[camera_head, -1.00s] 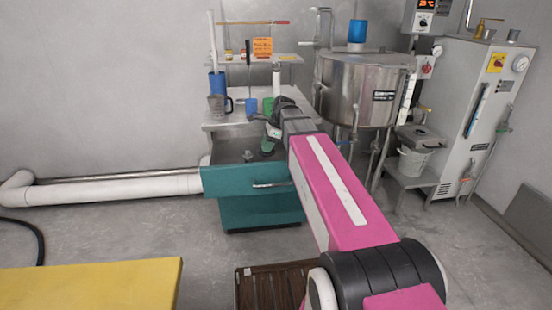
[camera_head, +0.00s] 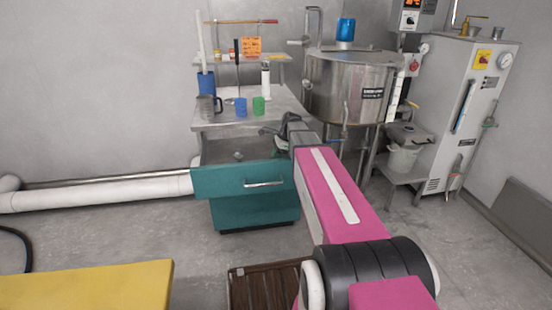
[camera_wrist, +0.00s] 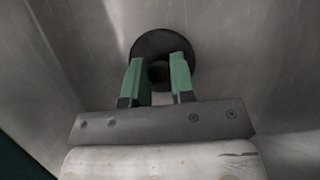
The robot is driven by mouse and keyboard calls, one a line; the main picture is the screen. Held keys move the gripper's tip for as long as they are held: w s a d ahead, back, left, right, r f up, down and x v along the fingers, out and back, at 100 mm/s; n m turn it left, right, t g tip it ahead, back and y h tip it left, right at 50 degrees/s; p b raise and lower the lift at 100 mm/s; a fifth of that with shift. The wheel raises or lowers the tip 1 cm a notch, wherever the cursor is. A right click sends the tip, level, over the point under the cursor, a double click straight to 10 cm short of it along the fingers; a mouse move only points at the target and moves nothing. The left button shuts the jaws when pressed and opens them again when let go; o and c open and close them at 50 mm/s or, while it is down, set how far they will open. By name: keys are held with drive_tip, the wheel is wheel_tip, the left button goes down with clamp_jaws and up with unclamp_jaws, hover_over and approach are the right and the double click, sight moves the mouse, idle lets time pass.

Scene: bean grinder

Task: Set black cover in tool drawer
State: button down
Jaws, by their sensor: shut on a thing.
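The black cover (camera_wrist: 160,42) is a round dark disc with a knob at its middle, seen close in the wrist view. My gripper (camera_wrist: 158,68) has its two green fingers closed on the knob. Grey metal walls and floor surround the cover there. In the head view, my gripper (camera_head: 281,146) is over the right part of the open tool drawer (camera_head: 240,183), which has a teal front and a metal handle. The cover cannot be made out in the head view, and whether it touches the drawer floor is unclear.
A metal table (camera_head: 235,119) behind the drawer holds a pitcher (camera_head: 206,110), a blue cup (camera_head: 241,107) and a green cup (camera_head: 258,106). A large steel tank (camera_head: 350,88) stands to the right. A yellow surface (camera_head: 90,288) and a brown slatted pallet (camera_head: 265,285) lie in front.

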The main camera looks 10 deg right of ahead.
drive_tip(key=shift+f, duration=0.3)
drive_tip(key=shift+f, duration=0.15)
drive_tip(key=c, duration=1)
unclamp_jaws()
drive_tip(key=shift+o, duration=0.2)
drive_tip(key=v, duration=1.2)
